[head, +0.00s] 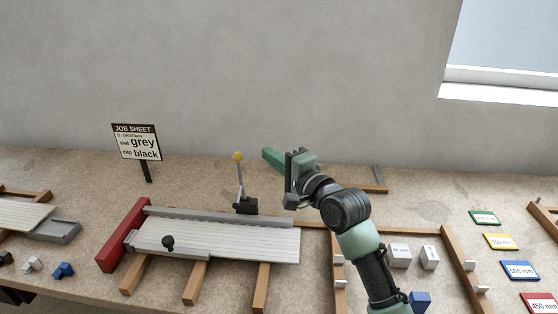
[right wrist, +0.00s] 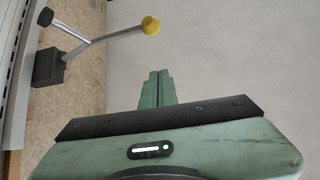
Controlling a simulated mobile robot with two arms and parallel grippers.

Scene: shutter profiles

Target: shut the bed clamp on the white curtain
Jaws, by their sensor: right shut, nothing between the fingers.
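The white curtain (head: 225,242), a panel of pale slats, lies on the bed with a grey rail along its back edge. The bed clamp (head: 245,206) has a black base behind that rail, and its lever stands up to a yellow knob (head: 238,156). In the right wrist view the clamp's black base (right wrist: 47,67) is at the left, with a black-tipped rod and the yellow-knobbed lever (right wrist: 100,40) spreading apart. My right gripper (head: 268,156) is shut and empty, in the air right of the knob and apart from it. My left gripper is out of view.
A red end block (head: 124,236) closes the bed's left end. A job sheet (head: 136,142) stands behind left. Grey blocks (head: 400,255) and coloured cards (head: 500,242) lie to the right. The wall rises behind the bench.

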